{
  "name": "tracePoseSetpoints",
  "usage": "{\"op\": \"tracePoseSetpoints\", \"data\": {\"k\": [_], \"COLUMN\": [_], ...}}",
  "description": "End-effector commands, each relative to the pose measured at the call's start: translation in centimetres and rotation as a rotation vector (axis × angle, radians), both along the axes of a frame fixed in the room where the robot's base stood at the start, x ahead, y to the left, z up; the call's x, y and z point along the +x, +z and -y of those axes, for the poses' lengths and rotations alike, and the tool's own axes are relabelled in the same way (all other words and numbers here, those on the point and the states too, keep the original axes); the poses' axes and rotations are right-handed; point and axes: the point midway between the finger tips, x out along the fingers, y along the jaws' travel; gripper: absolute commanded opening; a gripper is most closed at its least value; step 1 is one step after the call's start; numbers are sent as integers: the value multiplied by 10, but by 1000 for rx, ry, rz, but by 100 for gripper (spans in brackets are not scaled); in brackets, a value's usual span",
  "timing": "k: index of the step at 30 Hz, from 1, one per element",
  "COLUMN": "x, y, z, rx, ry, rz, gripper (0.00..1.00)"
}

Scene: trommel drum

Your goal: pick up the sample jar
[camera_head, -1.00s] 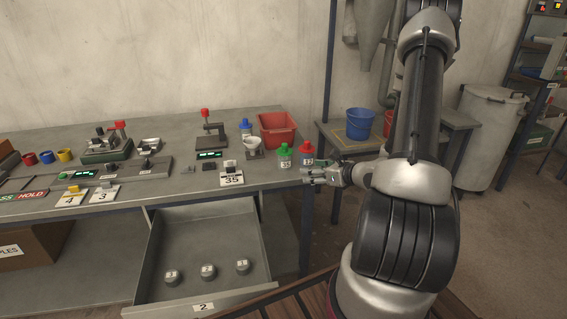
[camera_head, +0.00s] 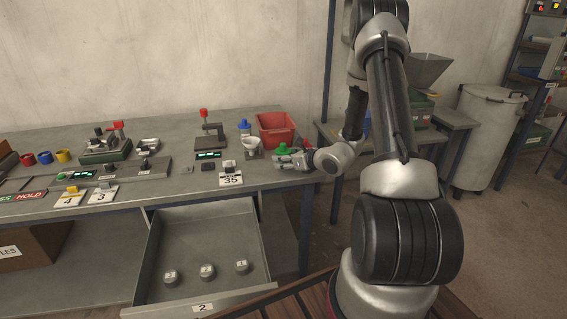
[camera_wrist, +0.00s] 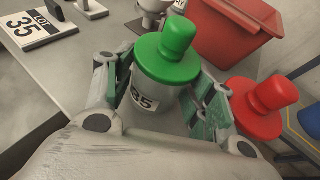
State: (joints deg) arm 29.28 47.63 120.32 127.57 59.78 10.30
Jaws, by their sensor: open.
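The sample jar with a green lid (camera_wrist: 168,58) and a label reading 35 stands upright on the bench, between the open fingers of my gripper (camera_wrist: 160,95) in the wrist view. In the head view its green lid (camera_head: 283,149) shows above my gripper (camera_head: 285,161), which hides most of its body. I cannot tell whether either finger touches the jar.
A red bin (camera_head: 276,130) stands behind the jars, with a white bowl (camera_head: 252,141) and a blue-capped bottle (camera_head: 244,127) to its left. A LOT 35 card (camera_head: 231,180) lies near the front edge. An open drawer (camera_head: 205,240) below holds several round weights.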

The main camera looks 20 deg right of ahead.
Motion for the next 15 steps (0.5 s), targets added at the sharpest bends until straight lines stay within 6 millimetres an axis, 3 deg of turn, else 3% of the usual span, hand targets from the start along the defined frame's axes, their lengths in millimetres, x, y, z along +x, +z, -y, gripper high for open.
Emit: {"op": "tracePoseSetpoints", "data": {"k": [5,12,15], "x": [0,0,0], "y": [0,0,0], "z": [0,0,0], "rx": [1,0,0], "ry": [0,0,0], "rz": [0,0,0], "gripper": [56,15,11]}}
